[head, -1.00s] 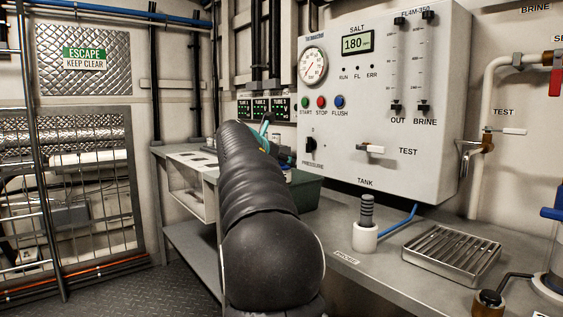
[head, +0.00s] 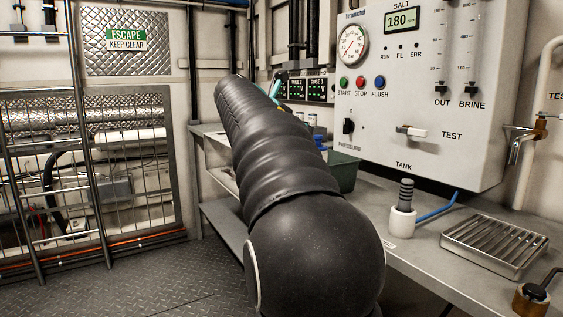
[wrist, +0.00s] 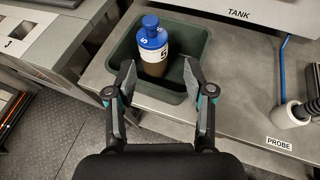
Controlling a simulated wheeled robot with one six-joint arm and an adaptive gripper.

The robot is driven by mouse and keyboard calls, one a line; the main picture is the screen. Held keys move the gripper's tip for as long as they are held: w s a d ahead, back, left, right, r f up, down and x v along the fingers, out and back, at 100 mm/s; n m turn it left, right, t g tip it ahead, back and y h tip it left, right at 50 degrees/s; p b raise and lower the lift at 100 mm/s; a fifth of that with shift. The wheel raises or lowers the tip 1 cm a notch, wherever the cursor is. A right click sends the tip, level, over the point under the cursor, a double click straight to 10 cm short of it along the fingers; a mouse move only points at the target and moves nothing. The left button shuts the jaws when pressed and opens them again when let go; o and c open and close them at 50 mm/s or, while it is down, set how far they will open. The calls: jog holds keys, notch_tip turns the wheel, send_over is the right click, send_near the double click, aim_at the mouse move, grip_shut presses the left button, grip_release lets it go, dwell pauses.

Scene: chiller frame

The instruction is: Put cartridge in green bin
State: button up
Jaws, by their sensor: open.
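The cartridge (wrist: 153,48) has a blue cap marked 5, a white band and a brown lower part. In the wrist view it stands inside the green bin (wrist: 197,44), near its middle, its base partly hidden. My gripper (wrist: 160,78) is open, with its fingers spread at the near side of the bin, one on each side of the cartridge's lower part in the picture. A clear gap shows between fingers and cartridge.
The bin stands on a grey bench (wrist: 235,92) under the white control panel (head: 425,110). A probe in a white holder (head: 402,222) and a slatted metal tray (head: 494,247) stand to the right. A counter marked J (wrist: 30,38) lies left, across a gap.

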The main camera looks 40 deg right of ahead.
jog(key=s+a+f+m+y, duration=0.4)
jog(key=s+a+f+m, duration=0.3)
jog(key=a+f, duration=0.4)
jog(key=s+a+f+m+t+y, duration=0.1)
jog(key=s+a+f+m+y, duration=0.3)
jog(key=s+a+f+m, duration=0.3)
jog(key=s+a+f+m+t+y, duration=0.1)
jog(key=s+a+f+m+y, duration=0.4)
jog(key=s+a+f, duration=0.5)
jog(key=a+f+m, duration=0.2)
jog(key=a+f, duration=0.2)
jog(key=a, duration=0.3)
jog(key=shift+s+a+f, duration=0.15)
jog(key=shift+s+f, duration=0.2)
jog(key=shift+f, duration=0.05)
jog(key=shift+c, duration=1.1)
